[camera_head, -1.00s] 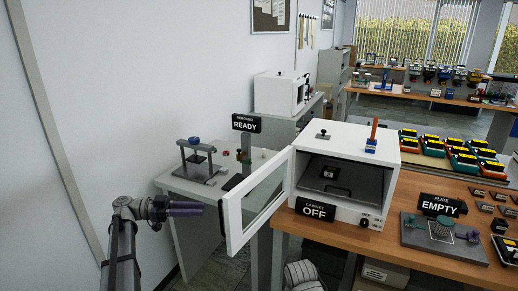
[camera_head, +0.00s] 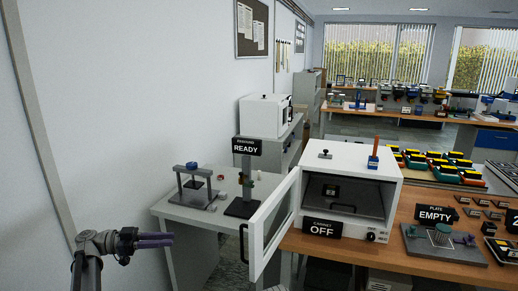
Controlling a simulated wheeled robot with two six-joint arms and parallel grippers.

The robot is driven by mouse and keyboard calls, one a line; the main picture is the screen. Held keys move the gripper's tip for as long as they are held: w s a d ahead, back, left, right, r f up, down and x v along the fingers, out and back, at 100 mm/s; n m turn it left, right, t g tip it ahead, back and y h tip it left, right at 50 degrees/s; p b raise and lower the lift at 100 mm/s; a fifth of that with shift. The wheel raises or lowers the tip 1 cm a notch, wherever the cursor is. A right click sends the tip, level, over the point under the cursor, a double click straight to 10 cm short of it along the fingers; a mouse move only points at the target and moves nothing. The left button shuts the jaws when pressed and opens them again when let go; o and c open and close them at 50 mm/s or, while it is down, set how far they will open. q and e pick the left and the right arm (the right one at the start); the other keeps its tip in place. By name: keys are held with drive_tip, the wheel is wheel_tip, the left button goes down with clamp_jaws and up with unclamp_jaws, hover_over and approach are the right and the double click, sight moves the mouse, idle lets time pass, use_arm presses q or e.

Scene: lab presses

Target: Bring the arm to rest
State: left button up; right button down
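My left arm comes in at the lower left. Its gripper (camera_head: 155,240), with purple fingers, points right in front of the white wall, away from the bench things. The fingers are seen almost edge-on, so I cannot tell if they are apart; nothing shows held in them. My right arm and gripper are not in view.
The white cabinet (camera_head: 388,167), labelled OFF, stands on the wooden bench (camera_head: 404,204) with its glass door (camera_head: 253,218) swung open toward me. A small press (camera_head: 180,182) and a READY stand (camera_head: 243,208) are on the grey table (camera_head: 165,207). A grey plate marked EMPTY (camera_head: 425,249) lies at right.

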use_arm(q)
drive_tip(key=s+d+f+n+g+y, duration=0.2)
drive_tip(key=s+d+f+n+y, duration=0.15)
drive_tip(key=d+f, duration=0.4)
drive_tip(key=s+d+f+n+g+y, duration=0.25)
drive_tip(key=s+d+f+y, duration=0.2)
drive_tip(key=d, duration=0.65)
drive_tip(key=s+d+f+n+t+y+p, duration=0.1)
drive_tip(key=s+d+f+n+y, duration=0.2)
drive_tip(key=s+f+n+y, duration=0.3)
drive_tip(key=s+f+y, duration=0.3)
drive_tip(key=s+y, duration=0.2)
drive_tip(key=s, duration=0.1)
drive_tip(key=shift+s+d+n+t, duration=0.15)
drive_tip(key=shift+n+t, duration=0.15)
drive_tip(key=shift+t, duration=0.05)
